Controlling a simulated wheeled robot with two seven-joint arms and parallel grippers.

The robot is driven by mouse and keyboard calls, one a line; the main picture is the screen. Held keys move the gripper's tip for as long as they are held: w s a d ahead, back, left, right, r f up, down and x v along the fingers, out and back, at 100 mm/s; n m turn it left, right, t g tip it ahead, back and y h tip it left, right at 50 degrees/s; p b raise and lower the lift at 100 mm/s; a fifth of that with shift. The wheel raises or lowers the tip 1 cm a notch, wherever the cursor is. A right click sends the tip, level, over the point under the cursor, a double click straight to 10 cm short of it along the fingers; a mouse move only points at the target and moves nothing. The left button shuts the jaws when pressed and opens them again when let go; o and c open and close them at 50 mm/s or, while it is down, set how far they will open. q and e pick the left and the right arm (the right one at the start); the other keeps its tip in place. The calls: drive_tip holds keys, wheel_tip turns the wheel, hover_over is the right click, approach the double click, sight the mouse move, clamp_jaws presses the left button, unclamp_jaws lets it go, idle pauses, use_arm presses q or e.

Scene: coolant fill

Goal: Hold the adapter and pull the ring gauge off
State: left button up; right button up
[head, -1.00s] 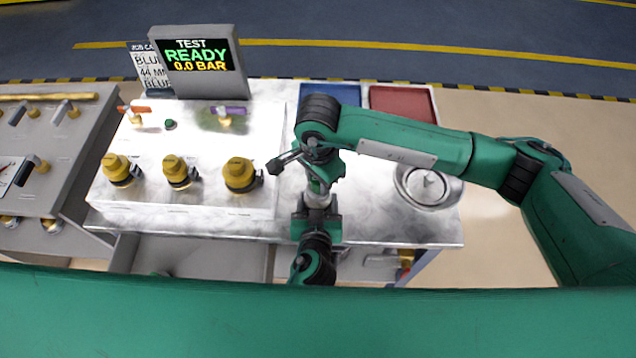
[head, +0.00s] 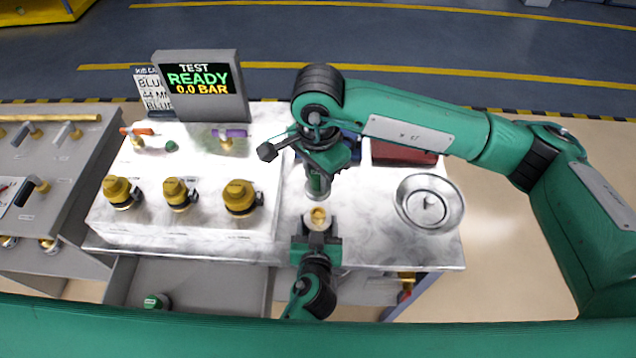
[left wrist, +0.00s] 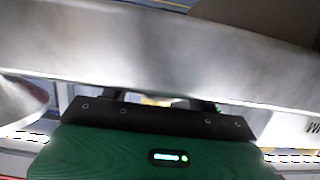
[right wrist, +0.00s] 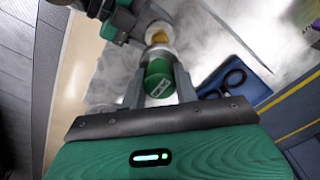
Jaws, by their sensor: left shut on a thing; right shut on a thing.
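My left gripper (head: 317,240) is shut on the adapter, a brass-topped piece (head: 318,215) standing upright over the table's front part. In the left wrist view the adapter is mostly hidden. My right gripper (head: 318,170) is above it, shut on the green body of the ring gauge (head: 315,186), which has a silvery lower end. The green body also shows between the fingers in the right wrist view (right wrist: 158,78), with the brass top of the adapter (right wrist: 158,38) beyond it. In the head view the gauge's lower end appears just above the adapter, apart from it.
A metal bowl (head: 428,203) with a small part inside stands at the right. A red tray (head: 400,153) and a partly hidden blue tray (right wrist: 240,80) lie behind. A test panel with brass fittings (head: 240,197) and a screen (head: 200,84) stands left. A green item (head: 157,301) is in the drawer.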

use_arm(q)
drive_tip(key=shift+f, duration=0.1)
use_arm(e)
drive_tip(key=shift+r, duration=1.8)
use_arm(q)
drive_tip(key=o, duration=1)
drive_tip(key=shift+s, duration=0.1)
drive_tip(key=shift+v, duration=3.7)
